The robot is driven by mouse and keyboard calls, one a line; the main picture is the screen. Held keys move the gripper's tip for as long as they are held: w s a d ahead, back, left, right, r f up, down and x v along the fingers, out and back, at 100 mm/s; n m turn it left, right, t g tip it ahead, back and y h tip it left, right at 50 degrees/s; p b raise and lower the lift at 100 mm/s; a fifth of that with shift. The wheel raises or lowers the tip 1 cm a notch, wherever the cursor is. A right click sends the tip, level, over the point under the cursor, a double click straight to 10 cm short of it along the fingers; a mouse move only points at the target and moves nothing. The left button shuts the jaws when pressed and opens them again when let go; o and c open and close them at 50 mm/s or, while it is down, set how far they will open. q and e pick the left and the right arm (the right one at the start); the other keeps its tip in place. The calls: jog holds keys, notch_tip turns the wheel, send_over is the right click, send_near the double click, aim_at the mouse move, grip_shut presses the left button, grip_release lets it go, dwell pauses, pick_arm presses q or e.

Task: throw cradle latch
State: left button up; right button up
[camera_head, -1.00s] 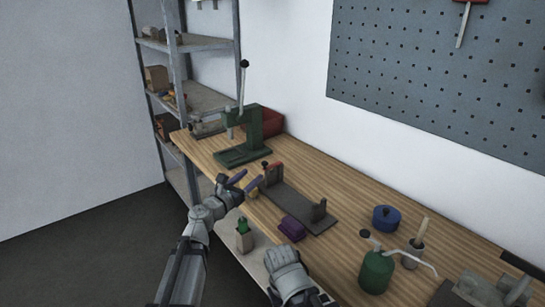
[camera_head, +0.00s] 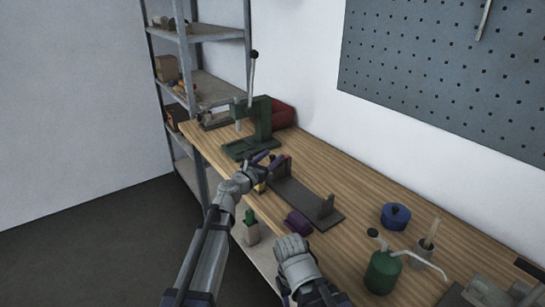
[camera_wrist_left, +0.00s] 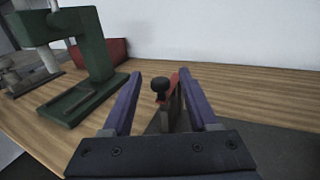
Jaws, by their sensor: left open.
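The cradle (camera_head: 298,197) is a dark grey base with upright end plates, lying along the bench's front side. At its far end, in the left wrist view, is a thin upright plate with a red top edge (camera_wrist_left: 183,77) and a black round knob (camera_wrist_left: 160,86) beside it. My left gripper (camera_head: 270,160) is open and empty at this far end. In the wrist view its purple fingers stand left and right of the knob and plate, with visible gaps; contact is not seen.
A green press (camera_head: 262,124) with a tall lever stands beyond the cradle, before a red bin (camera_head: 284,114). A blue pot (camera_head: 395,216) and green oil can (camera_head: 383,272) stand right. Bench behind the cradle is clear.

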pick_arm(q)
jog(key=shift+w+d, duration=0.25)
jog(key=shift+w, duration=0.15)
grip_shut()
dwell(1.2)
